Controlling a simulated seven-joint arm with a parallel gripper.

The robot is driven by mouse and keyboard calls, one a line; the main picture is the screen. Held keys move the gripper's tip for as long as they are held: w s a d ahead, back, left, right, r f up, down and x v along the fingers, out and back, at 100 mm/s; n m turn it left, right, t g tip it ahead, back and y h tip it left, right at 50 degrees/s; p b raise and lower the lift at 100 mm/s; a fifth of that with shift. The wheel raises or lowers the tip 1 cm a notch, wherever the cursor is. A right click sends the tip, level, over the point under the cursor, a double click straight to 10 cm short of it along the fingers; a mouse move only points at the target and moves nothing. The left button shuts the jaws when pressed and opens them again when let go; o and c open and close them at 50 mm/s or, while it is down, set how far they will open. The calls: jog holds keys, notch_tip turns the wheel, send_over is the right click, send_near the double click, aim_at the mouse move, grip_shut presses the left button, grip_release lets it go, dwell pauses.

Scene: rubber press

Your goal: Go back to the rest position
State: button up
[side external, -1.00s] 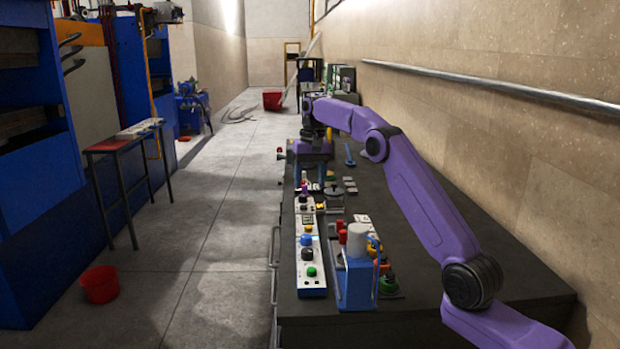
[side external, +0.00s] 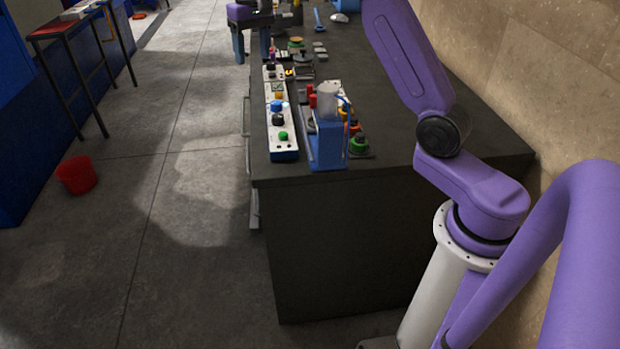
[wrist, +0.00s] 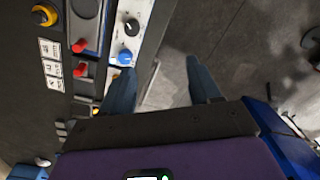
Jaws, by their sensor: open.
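My gripper (side external: 252,52) is at the top of the side external view, over the far left edge of the dark bench (side external: 330,225). Its two blue fingers point down, spread apart with nothing between them. In the wrist view my gripper (wrist: 158,68) also shows open and empty. Its left finger overlaps a control panel with a blue knob (wrist: 125,57), and its right finger is over the grey floor. Whether the left finger touches the panel I cannot tell. The upper part of my arm is cut off by the top of the side external view.
On the bench stand a white control box with coloured buttons (side external: 284,152), a blue holder with a pale cylinder (side external: 328,145), and a green button (side external: 359,143). A red bucket (side external: 76,175) stands on the floor at left. The wall is close at right; the floor aisle is mostly clear.

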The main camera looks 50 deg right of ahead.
jog(key=s+a+f+n, duration=0.1)
jog(key=s+a+n, duration=0.3)
jog(key=s+a, duration=0.5)
jog(key=s+a+n, duration=0.4)
jog(key=s+a, duration=0.2)
jog(key=s, duration=0.6)
jog(key=s+d+f+n, duration=0.2)
jog(key=s+f+n, duration=0.1)
jog(key=s, duration=0.8)
jog(key=s+d+f+n, duration=0.2)
jog(key=s+f+n, duration=0.2)
jog(key=s, duration=0.7)
jog(key=shift+d, duration=0.15)
jog(key=shift+w, duration=0.1)
